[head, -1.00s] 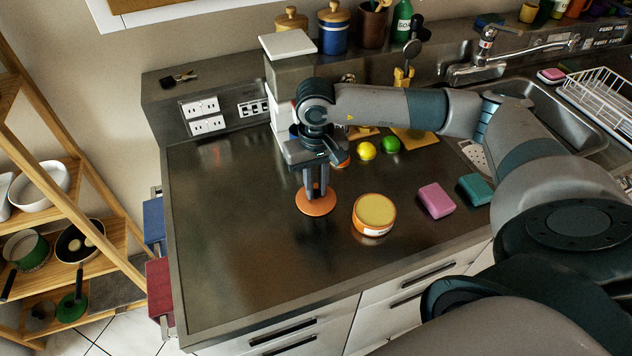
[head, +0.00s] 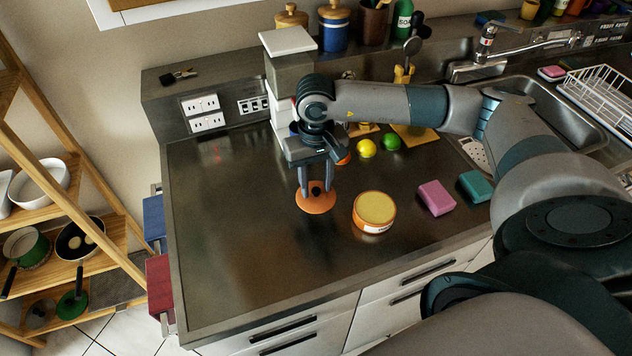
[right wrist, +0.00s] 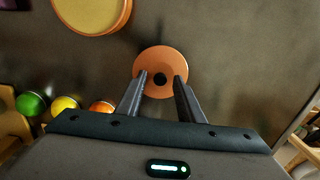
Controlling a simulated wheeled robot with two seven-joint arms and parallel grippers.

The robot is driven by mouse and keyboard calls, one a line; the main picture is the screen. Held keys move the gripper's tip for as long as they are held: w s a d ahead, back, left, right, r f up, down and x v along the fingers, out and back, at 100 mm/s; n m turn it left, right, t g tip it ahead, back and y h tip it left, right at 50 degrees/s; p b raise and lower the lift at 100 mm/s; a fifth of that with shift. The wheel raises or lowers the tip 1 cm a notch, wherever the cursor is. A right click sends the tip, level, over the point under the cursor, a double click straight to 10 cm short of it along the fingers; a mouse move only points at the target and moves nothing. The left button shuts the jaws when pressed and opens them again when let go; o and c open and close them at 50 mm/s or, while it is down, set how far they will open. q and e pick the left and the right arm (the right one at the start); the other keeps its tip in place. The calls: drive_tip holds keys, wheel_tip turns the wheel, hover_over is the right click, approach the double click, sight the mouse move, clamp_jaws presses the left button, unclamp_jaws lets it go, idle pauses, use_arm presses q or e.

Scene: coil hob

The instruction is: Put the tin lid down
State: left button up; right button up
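The tin lid (head: 316,204) is a flat orange disc with a small black knob. It lies on the dark counter, just left of the round orange tin (head: 374,213), which is open at the top and shows a yellow inside. My right gripper (head: 316,188) is above the lid, pointing down, its fingers spread on either side of the knob. In the right wrist view the lid (right wrist: 160,62) shows between and beyond the fingertips (right wrist: 160,84), with a gap to the knob on both sides. My left gripper is not in view.
A pink block (head: 436,198) and a teal block (head: 475,187) lie right of the tin. The counter (head: 230,250) is clear to the left and front. A sink is at the far right.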

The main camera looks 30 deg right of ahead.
sight(316, 189)
drive_tip(key=shift+w+r, duration=0.1)
drive_tip(key=shift+r, duration=0.35)
wheel_tip(316, 189, up, 11)
drive_tip(key=b, duration=0.4)
idle(0.4)
